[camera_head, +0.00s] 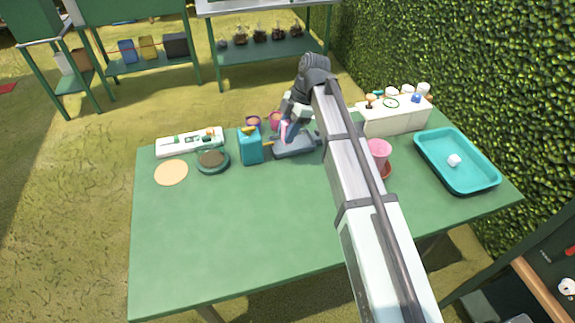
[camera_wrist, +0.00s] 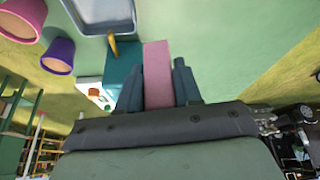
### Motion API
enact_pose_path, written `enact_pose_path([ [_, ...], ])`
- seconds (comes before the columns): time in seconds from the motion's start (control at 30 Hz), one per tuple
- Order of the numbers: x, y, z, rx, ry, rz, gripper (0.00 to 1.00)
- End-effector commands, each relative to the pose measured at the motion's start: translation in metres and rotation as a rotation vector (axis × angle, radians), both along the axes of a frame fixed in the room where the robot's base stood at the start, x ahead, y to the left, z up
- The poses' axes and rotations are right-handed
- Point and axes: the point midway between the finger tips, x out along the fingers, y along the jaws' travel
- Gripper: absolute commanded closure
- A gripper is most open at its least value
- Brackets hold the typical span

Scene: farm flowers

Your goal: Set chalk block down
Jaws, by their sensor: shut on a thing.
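The chalk block is pink. In the wrist view the block (camera_wrist: 157,72) stands between the two fingers of my gripper (camera_wrist: 157,88), which is shut on it. In the head view my gripper (camera_head: 288,127) is at the back middle of the green table, by the shallow grey tray (camera_head: 296,147). Only a small pink part of the block (camera_head: 286,133) shows there. The grey tray (camera_wrist: 101,12) also shows at the top of the wrist view. I cannot tell whether the block touches anything below it.
A teal jug (camera_head: 251,148) stands just left of the grey tray, with purple and pink cups (camera_head: 253,121) behind. A pink pot (camera_head: 378,149), white caddy (camera_head: 396,122) and teal tray (camera_head: 432,146) are right. A soil dish (camera_head: 212,169) is left. The front table (camera_head: 230,240) is clear.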

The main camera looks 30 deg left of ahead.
Motion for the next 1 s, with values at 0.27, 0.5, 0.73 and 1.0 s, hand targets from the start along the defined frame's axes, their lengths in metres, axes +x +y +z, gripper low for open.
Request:
enact_pose_path([
  [0.27,-0.002,-0.001,0.002,-0.001,-0.001,0.199,0.98],
  [0.5,-0.003,-0.002,-0.016,-0.001,0.000,0.225,0.98],
  [0.73,-0.003,-0.002,-0.052,-0.001,-0.001,0.223,0.98],
  [1.0,-0.003,-0.002,-0.072,-0.001,-0.002,0.222,0.98],
])
